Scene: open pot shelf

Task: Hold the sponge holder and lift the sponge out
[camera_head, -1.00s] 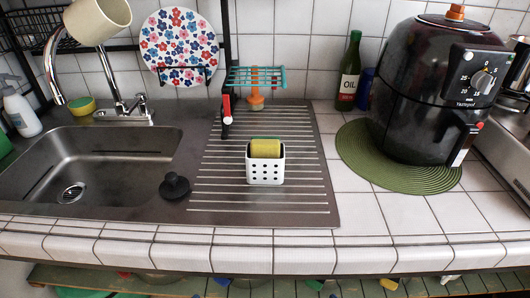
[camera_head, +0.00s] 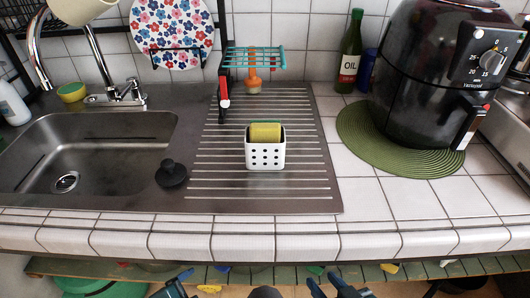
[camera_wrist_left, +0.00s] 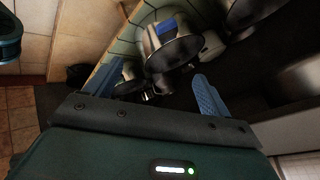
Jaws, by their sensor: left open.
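The white sponge holder (camera_head: 265,157) with dark holes stands upright on the ribbed metal drainboard in the head view. The yellow sponge with a green top (camera_head: 265,132) sits in it, its upper part showing above the rim. My right gripper (camera_head: 325,281) shows at the bottom edge, below the counter front, with its fingers apart and empty. My left gripper (camera_head: 172,284) is partly cut off at the bottom edge. In the left wrist view its fingers (camera_wrist_left: 157,76) are spread with nothing between them. Both grippers are well away from the holder.
A black sink plug (camera_head: 171,174) lies left of the holder beside the sink basin (camera_head: 105,150). Behind stand a red-handled item (camera_head: 224,95) and a teal rack (camera_head: 254,58). A black air fryer (camera_head: 425,100) stands on a green mat (camera_head: 365,155) at right. Bare tiles lie between.

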